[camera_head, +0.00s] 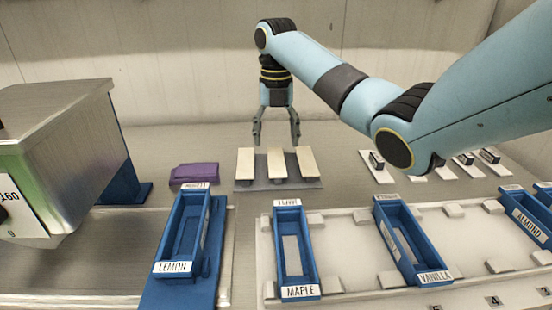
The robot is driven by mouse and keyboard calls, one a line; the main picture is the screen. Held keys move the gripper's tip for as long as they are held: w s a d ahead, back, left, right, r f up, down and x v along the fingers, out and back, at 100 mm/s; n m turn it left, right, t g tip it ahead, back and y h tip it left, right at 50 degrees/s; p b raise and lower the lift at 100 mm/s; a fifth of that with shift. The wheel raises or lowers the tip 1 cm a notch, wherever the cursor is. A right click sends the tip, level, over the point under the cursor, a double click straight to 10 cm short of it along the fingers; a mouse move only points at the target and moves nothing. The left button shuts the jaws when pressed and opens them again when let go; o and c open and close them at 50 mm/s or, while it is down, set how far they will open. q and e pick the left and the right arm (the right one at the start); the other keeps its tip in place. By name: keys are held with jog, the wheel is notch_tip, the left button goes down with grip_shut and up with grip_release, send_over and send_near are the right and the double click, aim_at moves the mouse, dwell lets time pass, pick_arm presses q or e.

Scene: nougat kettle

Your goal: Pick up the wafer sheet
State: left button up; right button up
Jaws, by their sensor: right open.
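Three pale cream slabs, which look like the wafer sheets, lie side by side on a grey rack (262,187) at the back middle. They are the left wafer sheet (245,163), the middle wafer sheet (278,164) and the right wafer sheet (307,162). My right gripper (276,142) points down with its fingers apart and empty. Its fingertips appear just above or behind the far ends of the sheets; I cannot tell the exact gap. My left gripper is not in view.
A blue LEMON mould (172,267) stands front left of the rack. Blue MAPLE (300,292) and VANILLA (434,277) moulds sit on a pale tray (352,288); an ALMOND mould (530,224) is at right. A purple block (195,173) lies left of the rack. A metal machine (75,150) stands far left.

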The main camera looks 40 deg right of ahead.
aim_at(277, 166)
notch_tip(277, 166, down, 7)
jog(key=shift+s+r+p, duration=0.15)
jog(key=shift+r+p, duration=0.05)
jog(key=shift+p, duration=0.1)
jog(key=c, duration=0.8)
